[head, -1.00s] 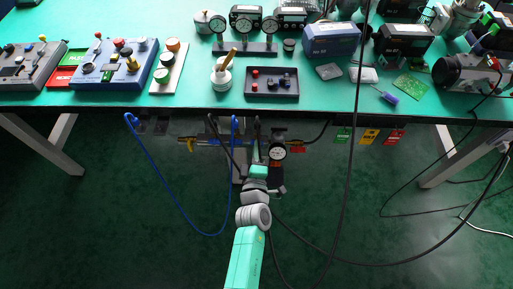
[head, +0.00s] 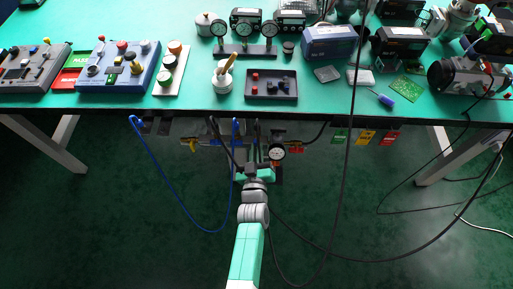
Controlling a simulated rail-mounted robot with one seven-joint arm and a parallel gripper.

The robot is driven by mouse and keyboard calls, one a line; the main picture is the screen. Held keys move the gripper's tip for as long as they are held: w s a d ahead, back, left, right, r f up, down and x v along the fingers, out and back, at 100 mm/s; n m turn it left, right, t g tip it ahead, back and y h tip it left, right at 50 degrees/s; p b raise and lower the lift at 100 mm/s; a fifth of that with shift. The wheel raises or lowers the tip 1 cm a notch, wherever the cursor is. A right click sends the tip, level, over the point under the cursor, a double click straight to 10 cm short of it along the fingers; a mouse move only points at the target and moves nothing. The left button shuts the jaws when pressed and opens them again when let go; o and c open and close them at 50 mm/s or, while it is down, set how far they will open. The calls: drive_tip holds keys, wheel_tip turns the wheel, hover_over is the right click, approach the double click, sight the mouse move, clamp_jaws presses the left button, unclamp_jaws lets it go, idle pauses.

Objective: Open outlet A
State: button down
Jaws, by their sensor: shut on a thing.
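The valve assembly (head: 213,143) hangs under the front edge of the bench in the head view. A yellow handle (head: 192,145) shows at its left end and a round gauge (head: 277,153) at its right. My gripper (head: 254,172) is at the middle of the assembly, just left of the gauge. It is shut on a part there, but my wrist hides the fingertips and that part. I cannot read any outlet label, so I cannot tell which part is outlet A.
A blue hose (head: 170,190) loops down left of my arm, and a black cable (head: 350,180) hangs to its right. Green, yellow and red tags (head: 366,138) hang under the bench edge. The bench top (head: 190,110) carries control boxes, gauges and a dark tray (head: 271,98).

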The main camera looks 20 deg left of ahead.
drive_tip(key=shift+m+p, duration=0.45)
drive_tip(key=shift+m, duration=1.75)
drive_tip(key=c, duration=1.5)
unclamp_jaws()
drive_tip(key=p+v, duration=0.4)
drive_tip(key=v, duration=0.4)
